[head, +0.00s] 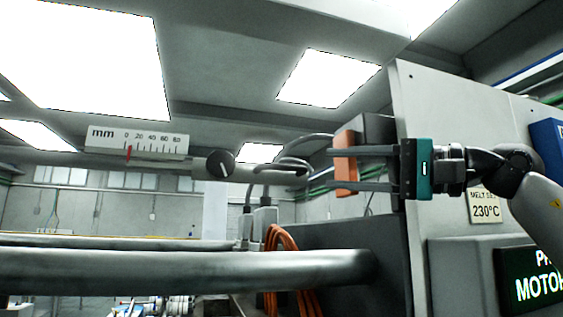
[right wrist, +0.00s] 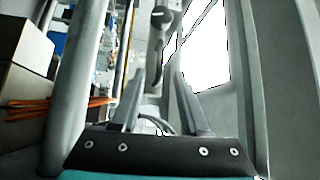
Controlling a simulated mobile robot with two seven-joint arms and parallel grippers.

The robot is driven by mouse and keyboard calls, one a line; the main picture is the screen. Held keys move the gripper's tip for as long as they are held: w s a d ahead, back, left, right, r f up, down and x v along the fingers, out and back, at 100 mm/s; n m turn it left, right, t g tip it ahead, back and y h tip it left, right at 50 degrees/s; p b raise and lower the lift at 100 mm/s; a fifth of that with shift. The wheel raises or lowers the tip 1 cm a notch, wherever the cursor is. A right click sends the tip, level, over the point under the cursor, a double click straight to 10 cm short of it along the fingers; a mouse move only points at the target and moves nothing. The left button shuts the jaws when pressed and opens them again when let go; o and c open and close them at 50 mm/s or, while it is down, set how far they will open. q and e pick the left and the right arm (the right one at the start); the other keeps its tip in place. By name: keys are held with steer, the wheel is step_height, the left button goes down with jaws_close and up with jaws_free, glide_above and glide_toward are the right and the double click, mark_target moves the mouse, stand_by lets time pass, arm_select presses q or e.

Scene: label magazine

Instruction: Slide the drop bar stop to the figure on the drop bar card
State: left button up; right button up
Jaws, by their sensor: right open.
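A white mm scale (head: 137,141), marked 0 to 80, is at the left of the head view, with a red pointer (head: 128,153) near its 0 end. Just right of it is a round black knob (head: 220,163) with a white line, on a grey bar. The knob also shows in the right wrist view (right wrist: 162,17), ahead of the fingertips. My right gripper (head: 333,169) is open, its fingers pointing left toward the knob, with a clear gap between. I cannot make out a drop bar card. My left gripper is not in view.
An orange block (head: 345,163) shows by the right fingers. A grey machine panel with a melt sign (head: 485,205) reading 230°C stands at the right. Thick horizontal grey pipes (head: 180,270) cross below. An orange cable coil (head: 283,262) hangs near the panel.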

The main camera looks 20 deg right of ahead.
mark_target(286, 167)
steer(key=p+x, duration=0.2)
steer(key=x, duration=0.8)
steer(key=shift+w+a+r+p, duration=0.1)
steer(key=shift+w+a+p, duration=0.05)
steer(key=shift+a+p, duration=0.2)
steer(key=shift+d, duration=0.1)
jaws_close()
stand_by(0.7)
